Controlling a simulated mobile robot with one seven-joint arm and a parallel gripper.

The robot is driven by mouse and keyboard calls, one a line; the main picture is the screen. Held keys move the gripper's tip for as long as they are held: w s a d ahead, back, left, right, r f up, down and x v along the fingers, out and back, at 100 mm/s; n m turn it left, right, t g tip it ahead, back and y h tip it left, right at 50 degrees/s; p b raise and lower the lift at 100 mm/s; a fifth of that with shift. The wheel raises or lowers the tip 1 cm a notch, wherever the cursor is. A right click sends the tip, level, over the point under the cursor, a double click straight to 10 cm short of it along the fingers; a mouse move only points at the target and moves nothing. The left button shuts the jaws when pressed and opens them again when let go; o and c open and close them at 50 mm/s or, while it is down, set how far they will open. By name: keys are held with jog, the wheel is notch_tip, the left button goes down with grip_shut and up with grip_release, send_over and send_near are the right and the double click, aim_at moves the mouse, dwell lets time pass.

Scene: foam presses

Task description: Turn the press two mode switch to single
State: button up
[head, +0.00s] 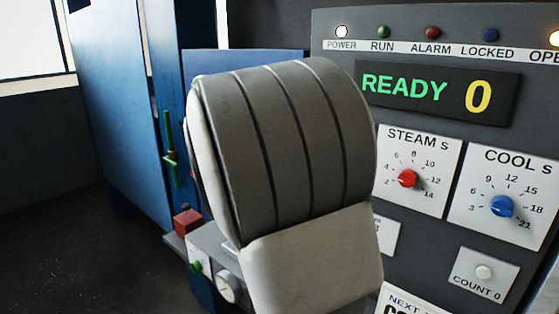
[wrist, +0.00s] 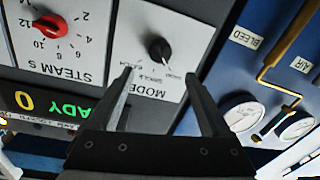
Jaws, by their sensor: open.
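The mode switch (wrist: 158,50) is a black knob on a white plate marked MODE, upside down in the wrist view. Small position labels sit around it, too small and partly covered to read surely, so I cannot tell which one it points at. My gripper (wrist: 159,75) is open and empty. Its two fingertips lie to either side of the knob's lower edge in the wrist view, and I see no contact. In the head view my arm hides the mode switch and the gripper. No press number is readable.
The dark control panel (head: 440,130) carries a READY 0 display (head: 437,95), a red STEAM dial (head: 407,178) and a blue COOL dial (head: 502,206). A brass-coloured bent handle (wrist: 285,50) and gauges (wrist: 240,112) stand beside the panel. A green handle (head: 169,145) is at left.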

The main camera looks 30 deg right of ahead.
jog(key=x, duration=0.9)
jog(key=shift+p, duration=0.3)
grip_shut()
